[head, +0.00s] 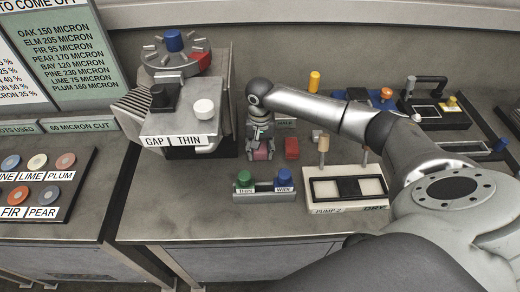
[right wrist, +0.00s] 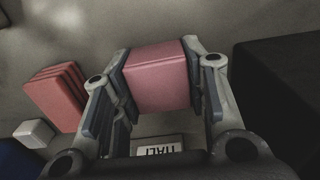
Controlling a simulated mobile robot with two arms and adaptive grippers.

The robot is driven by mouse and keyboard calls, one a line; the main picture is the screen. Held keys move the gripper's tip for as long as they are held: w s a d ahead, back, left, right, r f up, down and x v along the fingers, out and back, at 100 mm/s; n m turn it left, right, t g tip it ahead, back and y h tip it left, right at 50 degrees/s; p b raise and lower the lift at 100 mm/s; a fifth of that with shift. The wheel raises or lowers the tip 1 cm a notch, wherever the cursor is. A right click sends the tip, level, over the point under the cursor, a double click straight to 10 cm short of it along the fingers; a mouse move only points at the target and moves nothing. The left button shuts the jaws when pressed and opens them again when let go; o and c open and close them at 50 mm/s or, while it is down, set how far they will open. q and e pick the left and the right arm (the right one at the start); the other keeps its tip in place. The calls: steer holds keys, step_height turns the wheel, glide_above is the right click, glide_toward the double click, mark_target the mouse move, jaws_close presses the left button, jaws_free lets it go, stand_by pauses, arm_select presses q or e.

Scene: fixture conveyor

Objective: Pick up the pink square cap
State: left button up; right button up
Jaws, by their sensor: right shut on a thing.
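The pink square cap (right wrist: 157,78) is between the fingers of my right gripper (right wrist: 160,85) in the right wrist view, with a finger pad against each side. In the head view the right gripper (head: 260,142) points down at the bench between the grey machine and a red block. The pink cap (head: 261,154) shows low between its fingers there. I cannot tell whether the cap touches the bench. My left gripper is not in either view.
A red block (head: 291,148) stands just right of the gripper. The grey GAP/THIN machine (head: 185,122) is close on the left. Bare bench lies at front left.

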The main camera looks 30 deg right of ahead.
step_height(320, 180, up, 10)
steer(key=shift+b, duration=0.65)
steer(key=shift+r, duration=0.1)
